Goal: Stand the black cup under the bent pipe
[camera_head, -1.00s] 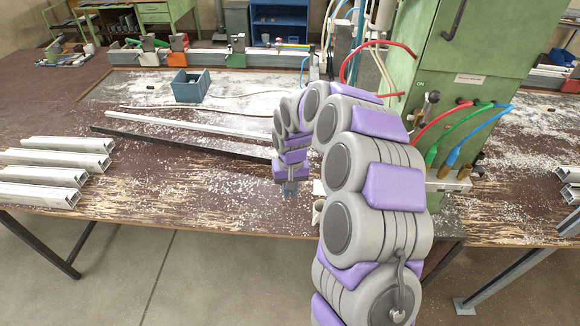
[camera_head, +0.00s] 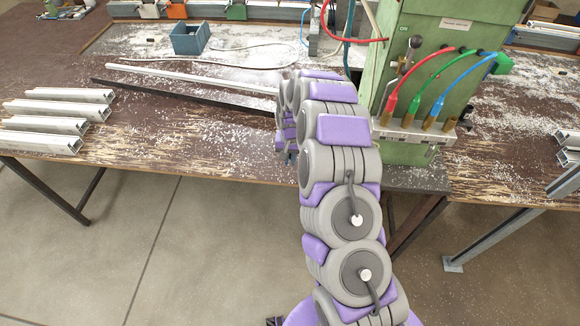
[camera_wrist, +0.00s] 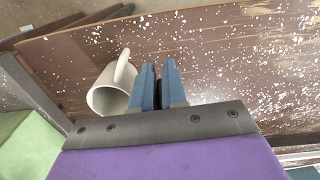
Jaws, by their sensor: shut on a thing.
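A pale cream mug (camera_wrist: 106,98) shows in the wrist view, right beside the left finger, its open mouth facing the lower left and its handle upward in the picture. It looks cream, not black. I see no black cup. My gripper (camera_wrist: 159,68) has two blue-grey fingers close together with a narrow dark gap. The mug seems to be held at them, but the exact contact is hidden. In the head view, my arm covers the mug and most of my gripper (camera_head: 290,157), which is near the bench's front edge. I cannot pick out the bent pipe for sure.
A green machine (camera_head: 440,60) with red, green and blue hoses stands right of my arm. Pale metal profiles (camera_head: 50,118) lie on the left of the bench (camera_head: 160,165). A blue box (camera_head: 190,38) stands at the back. The bench between the profiles and my arm is mostly clear.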

